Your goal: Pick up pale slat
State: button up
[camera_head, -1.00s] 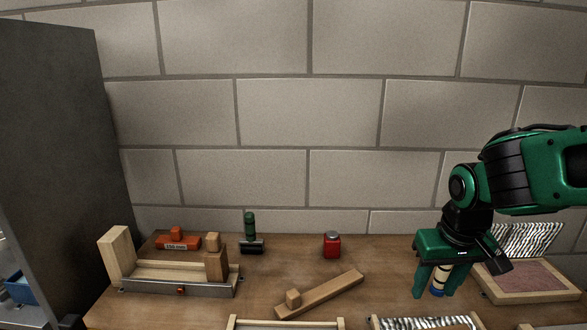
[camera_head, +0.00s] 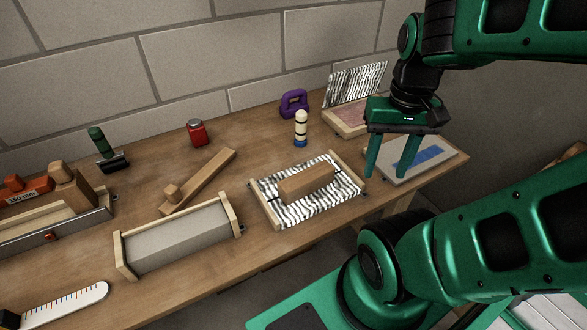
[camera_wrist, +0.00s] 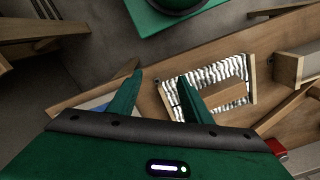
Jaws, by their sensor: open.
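I cannot tell for sure which piece is the pale slat. A tan wooden block (camera_head: 307,181) lies in a striped tray (camera_head: 283,217) at the bench's front; the block also shows in the wrist view (camera_wrist: 224,97). A long wooden strip with a small knob (camera_head: 208,177) lies slantwise left of that tray. My gripper (camera_head: 387,171) is open and empty, fingers pointing down, right of the striped tray and by a pale board with a blue patch (camera_head: 428,156). Its two fingers (camera_wrist: 160,78) stand apart in the wrist view, with nothing between them.
A grey-topped wooden box (camera_head: 180,237) stands at the front. A red jar (camera_head: 196,132), a purple object (camera_head: 294,103), a white-and-blue peg (camera_head: 300,128) and a green-handled tool (camera_head: 107,150) stand behind. A striped open-lid box (camera_head: 350,93) is at the back right. Bare bench shows between them.

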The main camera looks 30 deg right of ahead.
aim_at(296, 186)
jog(key=u, duration=0.2)
jog(key=k, duration=1.3)
jog(key=z, duration=0.25)
jog(key=i, duration=1)
